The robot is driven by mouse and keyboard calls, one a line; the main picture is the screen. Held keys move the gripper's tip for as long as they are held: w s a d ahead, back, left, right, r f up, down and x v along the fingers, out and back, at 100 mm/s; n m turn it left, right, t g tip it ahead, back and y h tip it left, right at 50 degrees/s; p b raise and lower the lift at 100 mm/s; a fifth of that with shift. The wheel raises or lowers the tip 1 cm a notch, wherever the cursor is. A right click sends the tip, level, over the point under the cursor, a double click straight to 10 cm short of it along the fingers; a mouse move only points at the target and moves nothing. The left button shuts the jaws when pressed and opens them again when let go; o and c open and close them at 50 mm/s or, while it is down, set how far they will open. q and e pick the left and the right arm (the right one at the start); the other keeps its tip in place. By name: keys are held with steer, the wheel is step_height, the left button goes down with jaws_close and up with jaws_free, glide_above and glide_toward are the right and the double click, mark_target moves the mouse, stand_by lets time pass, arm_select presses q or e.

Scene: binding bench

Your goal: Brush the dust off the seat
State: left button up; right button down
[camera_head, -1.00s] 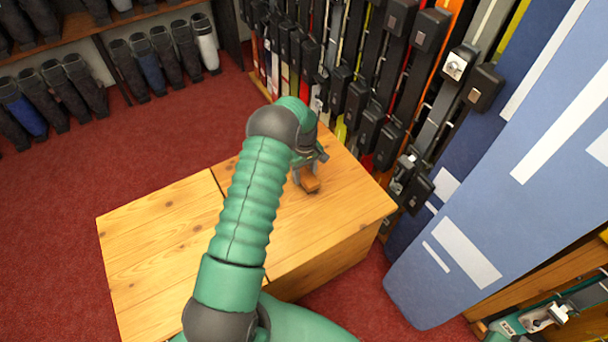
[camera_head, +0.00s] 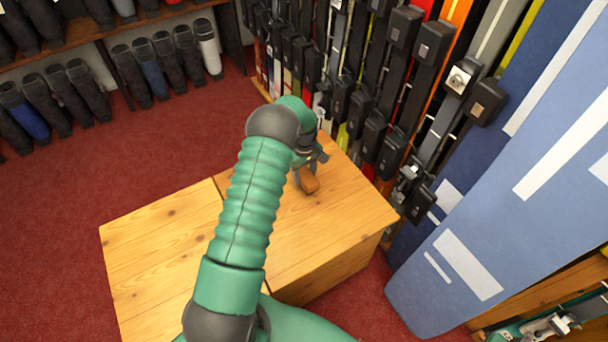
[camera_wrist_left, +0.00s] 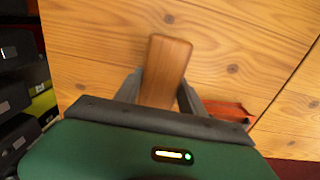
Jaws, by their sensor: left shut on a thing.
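The seat is the pale wooden top of a box bench (camera_head: 340,215), with a seam across it; its planks also fill much of the left wrist view (camera_wrist_left: 240,45). My left gripper (camera_head: 303,170) is over the far part of the right-hand section. It is shut on a brown wooden brush (camera_head: 309,184), whose smooth block shows between the fingers in the left wrist view (camera_wrist_left: 165,68). I cannot tell whether the bristles touch the wood. No dust can be made out. My right gripper is not in view.
A rack of skis with black bindings (camera_head: 375,130) stands close behind the seat. A large blue panel with white stripes (camera_head: 440,270) is at the right. Ski boots (camera_head: 165,60) line shelves at the far left. Red carpet (camera_head: 130,150) is clear. A reddish thing (camera_wrist_left: 230,112) lies beside the gripper.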

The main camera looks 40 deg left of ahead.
arm_select(q)
step_height(320, 180, up, 2)
steer(key=shift+d+r+p, duration=0.1)
steer(key=shift+r+p, duration=0.1)
steer(key=shift+p, duration=0.45)
steer(key=shift+a+r+p, duration=0.25)
steer(key=shift+r+p, duration=0.35)
steer(key=shift+p, duration=0.05)
steer(key=shift+a+r+p, duration=0.2)
steer(key=shift+r+p, duration=0.4)
steer(key=shift+d+r, duration=0.1)
steer(key=shift+r, duration=0.1)
steer(key=shift+d+r, duration=0.1)
steer(key=shift+d, duration=0.1)
steer(key=shift+a, duration=0.15)
